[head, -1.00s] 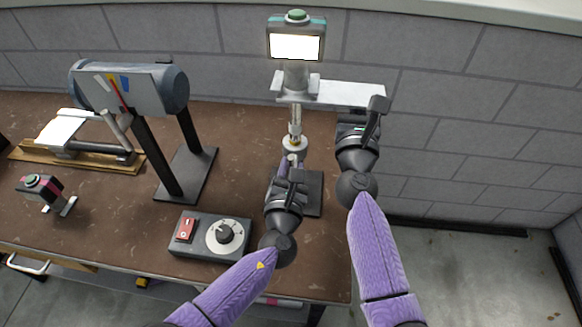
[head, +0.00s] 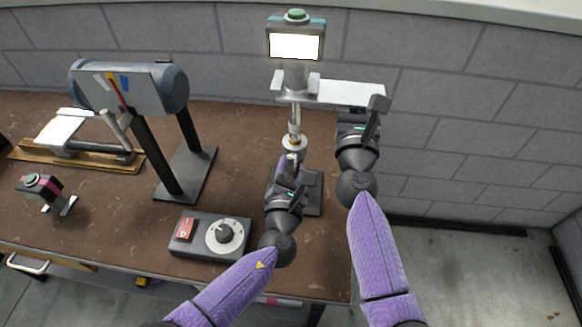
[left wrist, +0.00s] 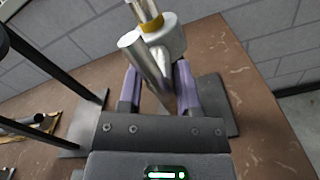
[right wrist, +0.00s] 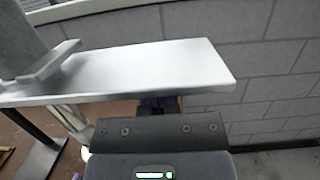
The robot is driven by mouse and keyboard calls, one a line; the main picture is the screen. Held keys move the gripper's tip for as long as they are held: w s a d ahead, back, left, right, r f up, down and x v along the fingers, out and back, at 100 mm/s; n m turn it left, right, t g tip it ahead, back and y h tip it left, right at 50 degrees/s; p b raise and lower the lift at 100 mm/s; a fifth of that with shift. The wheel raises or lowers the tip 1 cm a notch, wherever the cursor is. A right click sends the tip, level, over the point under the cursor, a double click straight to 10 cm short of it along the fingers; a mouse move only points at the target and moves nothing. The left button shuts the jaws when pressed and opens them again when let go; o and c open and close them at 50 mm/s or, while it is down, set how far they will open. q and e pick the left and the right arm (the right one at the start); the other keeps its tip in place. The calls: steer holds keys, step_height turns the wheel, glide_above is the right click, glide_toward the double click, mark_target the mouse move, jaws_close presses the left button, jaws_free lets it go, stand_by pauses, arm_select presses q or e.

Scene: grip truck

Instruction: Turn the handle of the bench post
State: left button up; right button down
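The bench post (head: 295,125) stands on a dark base near the right end of the bench. It carries a lit screen (head: 296,46) with a green button and a pale flat plate (head: 345,93) reaching right. Its metal handle (left wrist: 147,62) slants down from a collar in the left wrist view. My left gripper (left wrist: 160,85) is open, with the handle between its fingers and a gap on the left side. My right gripper (head: 376,108) is beside the plate's right end. In the right wrist view, the plate (right wrist: 140,72) hides most of its fingers, so their opening is unclear.
A control box (head: 211,236) with a red switch and dial sits left of my left gripper. A grey drum on a black stand (head: 130,88) is farther left. A small device with a green button (head: 45,190) stands at far left. A block wall is behind the bench.

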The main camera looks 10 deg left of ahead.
arm_select(q)
steer(key=o, duration=0.3)
arm_select(e)
steer(key=shift+r, duration=0.1)
arm_select(q)
steer(key=shift+o, duration=0.2)
steer(key=s, duration=1.2)
arm_select(e)
steer(key=shift+f+b, duration=2.05)
steer(key=shift+f, duration=0.1)
arm_select(q)
step_height(320, 180, down, 2)
steer(key=shift+f+p, duration=0.1)
steer(key=shift+p, duration=0.9)
arm_select(e)
steer(key=s, duration=1.3)
steer(key=shift+a, duration=0.15)
steer(key=shift+s, duration=0.1)
